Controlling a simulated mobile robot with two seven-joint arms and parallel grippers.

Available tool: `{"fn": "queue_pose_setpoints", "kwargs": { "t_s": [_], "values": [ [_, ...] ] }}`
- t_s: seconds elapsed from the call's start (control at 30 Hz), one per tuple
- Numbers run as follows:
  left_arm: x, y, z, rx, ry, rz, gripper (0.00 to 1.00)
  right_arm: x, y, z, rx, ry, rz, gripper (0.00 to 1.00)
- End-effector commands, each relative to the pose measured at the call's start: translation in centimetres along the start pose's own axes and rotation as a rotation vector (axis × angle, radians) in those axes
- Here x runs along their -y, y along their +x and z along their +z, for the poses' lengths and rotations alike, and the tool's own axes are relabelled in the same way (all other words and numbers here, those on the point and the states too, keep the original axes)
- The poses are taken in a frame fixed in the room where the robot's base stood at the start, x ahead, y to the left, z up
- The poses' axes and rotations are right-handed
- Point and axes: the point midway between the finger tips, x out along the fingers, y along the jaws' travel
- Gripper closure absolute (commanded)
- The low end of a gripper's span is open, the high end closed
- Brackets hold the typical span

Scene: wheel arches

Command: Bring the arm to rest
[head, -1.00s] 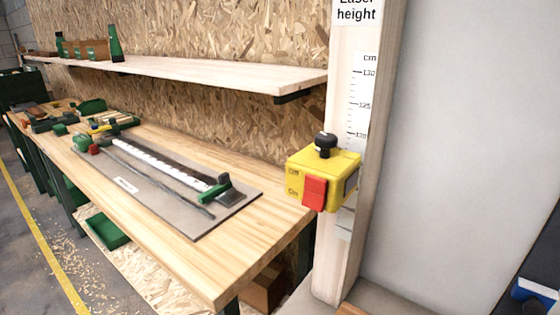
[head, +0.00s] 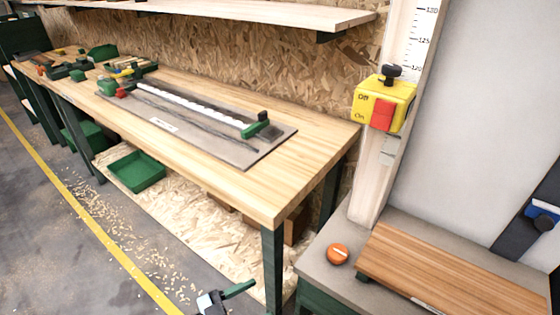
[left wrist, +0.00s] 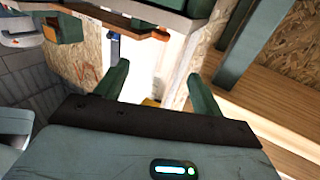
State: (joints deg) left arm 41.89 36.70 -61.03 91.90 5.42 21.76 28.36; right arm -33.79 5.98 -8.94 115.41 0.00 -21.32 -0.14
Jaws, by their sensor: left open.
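My left gripper (head: 230,294) shows at the bottom edge of the head view, in front of the workbench's near leg. One green finger points right; the rest of the arm is cut off by the frame. In the left wrist view, its two green fingers stand apart with nothing between them (left wrist: 158,80). It appears to hold nothing. My right gripper is in neither view.
A wooden workbench (head: 240,190) with a grey plate (head: 220,150) stands at left, under a shelf (head: 250,13). A yellow switch box (head: 400,92) is on a post. At right are an orange knob (head: 338,253) and a wooden board (head: 450,275). A green tray (head: 137,172) sits low.

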Motion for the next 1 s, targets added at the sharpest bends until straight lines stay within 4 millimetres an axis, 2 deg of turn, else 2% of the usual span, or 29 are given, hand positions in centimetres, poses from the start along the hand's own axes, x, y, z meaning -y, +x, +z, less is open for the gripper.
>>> {"fn": "queue_pose_setpoints", "kwargs": {
  "t_s": [0.33, 0.57, 0.77, 0.87, 1.0],
  "values": [
    [-3.8, -0.4, 0.0, 0.03, -0.079, -0.152, 0.32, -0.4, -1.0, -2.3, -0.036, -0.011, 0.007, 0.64],
    [-6.2, -3.1, 0.8, 0.117, -0.155, -0.328, 0.32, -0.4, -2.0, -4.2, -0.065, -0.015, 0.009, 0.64],
    [-8.0, -7.6, 2.3, 0.248, -0.219, -0.492, 0.32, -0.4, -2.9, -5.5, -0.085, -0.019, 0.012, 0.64],
    [-9.1, -10.6, 3.2, 0.331, -0.252, -0.571, 0.32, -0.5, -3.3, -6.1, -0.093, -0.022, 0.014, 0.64],
    [-11.0, -15.7, 4.6, 0.465, -0.294, -0.676, 0.32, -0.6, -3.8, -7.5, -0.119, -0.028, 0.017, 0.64]
  ]
}}
